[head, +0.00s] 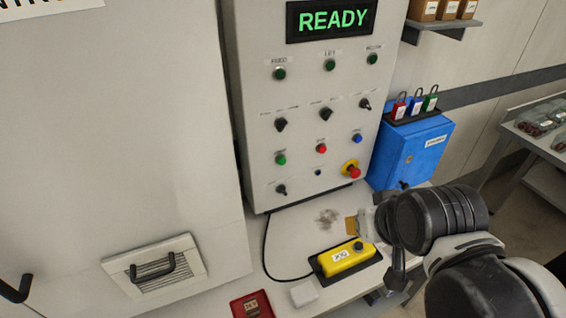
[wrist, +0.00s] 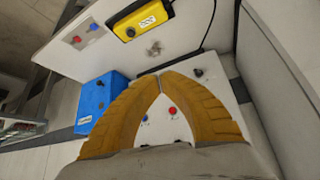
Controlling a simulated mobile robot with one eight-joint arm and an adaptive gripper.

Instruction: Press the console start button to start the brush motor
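The grey console (head: 310,110) stands upright with a display (head: 332,20) reading READY in green. Its lower row has a green button (head: 280,160), a red button (head: 321,148) and a blue button (head: 357,138). Their labels are too small to read, so I cannot confirm which is start. My gripper (head: 351,226) is in front of the console's lower right, above the bench, apart from the buttons. In the wrist view its yellow fingers (wrist: 159,74) meet at the tips with nothing between them. The red button (wrist: 172,110) shows between the fingers; the green one seems hidden there.
A red emergency stop (head: 352,170) sits at the console's lower right. A yellow pendant box (head: 340,259) with a cable lies on the bench (head: 285,235). A blue lock box (head: 410,152) with padlocks stands to the right. A red tray (head: 251,305) lies in front.

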